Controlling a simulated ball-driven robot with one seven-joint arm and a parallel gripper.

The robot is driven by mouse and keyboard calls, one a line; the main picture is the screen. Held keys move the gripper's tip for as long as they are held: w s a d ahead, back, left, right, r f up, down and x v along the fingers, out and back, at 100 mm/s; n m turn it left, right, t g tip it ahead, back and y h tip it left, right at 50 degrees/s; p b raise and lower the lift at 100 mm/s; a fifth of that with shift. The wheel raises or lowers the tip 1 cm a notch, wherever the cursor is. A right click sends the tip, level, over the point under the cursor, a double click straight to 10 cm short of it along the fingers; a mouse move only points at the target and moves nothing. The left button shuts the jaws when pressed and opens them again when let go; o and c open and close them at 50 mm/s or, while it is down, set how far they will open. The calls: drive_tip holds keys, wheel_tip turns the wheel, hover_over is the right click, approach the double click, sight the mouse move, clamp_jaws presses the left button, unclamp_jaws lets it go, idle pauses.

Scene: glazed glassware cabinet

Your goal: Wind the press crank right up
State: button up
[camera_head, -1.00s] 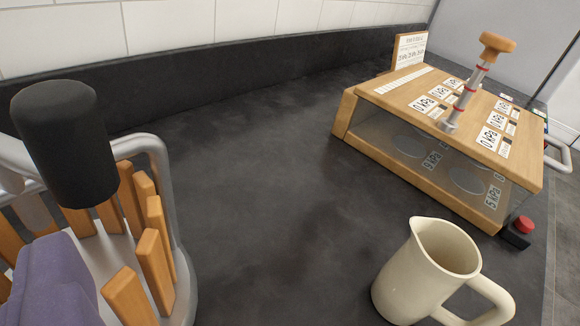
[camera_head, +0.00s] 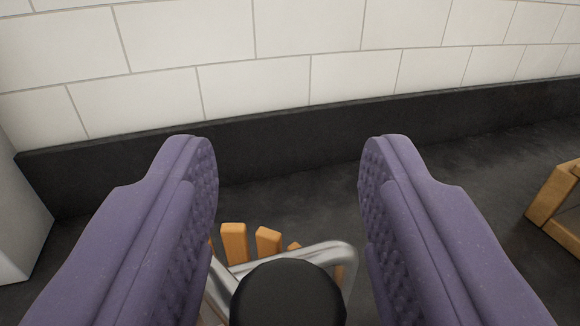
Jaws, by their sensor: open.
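My gripper (camera_head: 288,160) is open, its two purple padded fingers wide apart with nothing held between them. The press shows a round black knob (camera_head: 288,293) at the bottom middle, low in the gap between the fingers. A bent silvery metal bar (camera_head: 318,257) curves around behind the knob. Several upright wooden slats (camera_head: 234,243) stand just behind. The knob does not appear to touch either finger. The lower part of the press is out of frame or hidden by the knob and fingers.
A black counter (camera_head: 480,165) has free room to the right of the fingers. A wooden-edged case (camera_head: 553,196) is cut off at the right edge. A white block (camera_head: 18,235) stands at the left. A white tiled wall (camera_head: 290,40) with a black skirting closes off the back.

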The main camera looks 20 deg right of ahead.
clamp_jaws()
drive_tip(key=shift+f+y+b, duration=0.1)
drive_tip(key=shift+y+b, duration=0.2)
drive_tip(key=n+y+b, duration=0.2)
drive_tip(key=y+b, duration=0.1)
drive_tip(key=shift+w+d+f+n+t+y, duration=0.1)
drive_tip(key=shift+w+d+n+t+y, duration=0.25)
drive_tip(key=shift+d+n+t+y, duration=0.05)
drive_tip(key=n+y+b, duration=0.1)
drive_tip(key=y, duration=0.1)
drive_tip(key=n+y+b, duration=0.1)
drive_tip(key=w+n+y+b, duration=0.1)
drive_tip(key=y+b, duration=0.1)
drive_tip(key=shift+w+d+n+g+y, duration=0.1)
drive_tip(key=shift+d+n+g+y, duration=0.2)
drive_tip(key=shift+d, duration=0.05)
drive_tip(key=n+g+y+b, duration=0.1)
drive_tip(key=y, duration=0.1)
drive_tip(key=w+n+g+y, duration=0.1)
drive_tip(key=n+y, duration=0.1)
drive_tip(key=shift+w+y+b, duration=0.1)
drive_tip(key=shift+y+b, duration=0.3)
drive_tip(key=shift+w+a+r+n+g+y, duration=0.1)
drive_tip(key=shift+w+a+n+g+y, duration=0.1)
drive_tip(key=shift+n+g+y, duration=0.6)
drive_tip(key=shift+w+a+r+n+g+y, duration=0.1)
drive_tip(key=shift+w+n+g+y, duration=0.1)
drive_tip(key=shift+n+g+y, duration=0.6)
drive_tip(key=shift+y, duration=0.3)
